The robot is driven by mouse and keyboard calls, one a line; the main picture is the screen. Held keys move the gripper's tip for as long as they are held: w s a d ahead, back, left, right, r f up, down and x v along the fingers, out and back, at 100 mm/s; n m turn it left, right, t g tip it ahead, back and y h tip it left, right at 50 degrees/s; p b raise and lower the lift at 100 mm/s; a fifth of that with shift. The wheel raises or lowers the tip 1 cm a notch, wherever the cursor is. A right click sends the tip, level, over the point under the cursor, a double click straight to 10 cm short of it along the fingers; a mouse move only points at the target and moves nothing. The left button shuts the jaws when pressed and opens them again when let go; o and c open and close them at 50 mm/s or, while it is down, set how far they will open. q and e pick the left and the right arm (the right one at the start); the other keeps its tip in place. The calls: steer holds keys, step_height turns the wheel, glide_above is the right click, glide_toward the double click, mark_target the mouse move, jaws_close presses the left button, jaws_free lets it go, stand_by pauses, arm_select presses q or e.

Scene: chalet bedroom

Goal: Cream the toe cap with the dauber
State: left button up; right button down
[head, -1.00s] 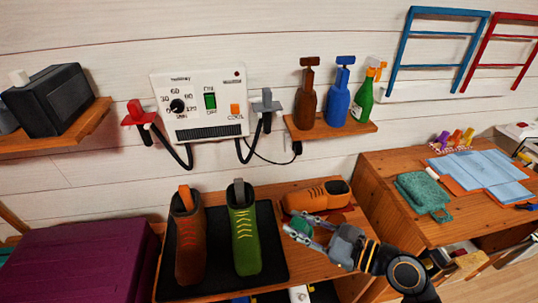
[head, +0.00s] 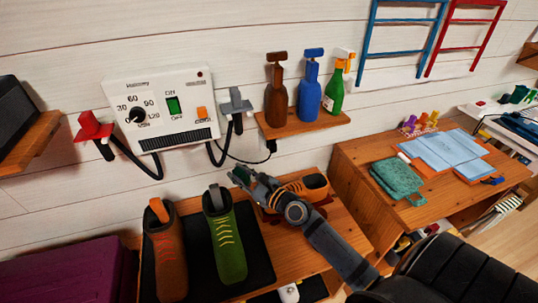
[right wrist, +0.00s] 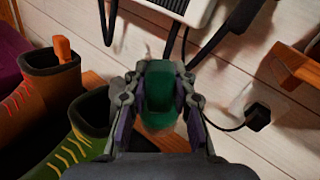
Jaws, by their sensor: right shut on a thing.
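An orange shoe (head: 314,186) lies on the wooden bench, with its dark opening toward the right. Its left, toe end is largely hidden behind my right arm. My right gripper (head: 240,176) is above the bench, by the shoe's toe end and near the green boot. In the right wrist view it is shut on a dark green thing (right wrist: 160,88), which looks to be the dauber. The thing's lower end is blurred and brownish. I cannot see contact between it and the shoe. My left gripper is not in view.
A brown boot (head: 165,252) and a green boot (head: 229,250) stand on a black mat (head: 261,277). A wall control box (head: 160,107) with cables hangs behind. Bottles stand on a small shelf (head: 305,128). A desk (head: 440,205) with a teal cloth (head: 397,179) is at right.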

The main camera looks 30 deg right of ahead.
steer(key=w+d+f+m+t+h, duration=0.1)
steer(key=w+d+m+h, duration=0.2)
steer(key=d, duration=0.4)
steer(key=w+d+f+m+t+h, duration=0.1)
steer(key=d+m+t+h, duration=0.1)
steer(key=d+h, duration=0.45)
steer(key=shift+y, duration=0.45)
step_height(320, 180, down, 5)
steer(key=b, duration=0.4)
steer(key=shift+s+d, duration=0.1)
steer(key=shift+s, duration=0.05)
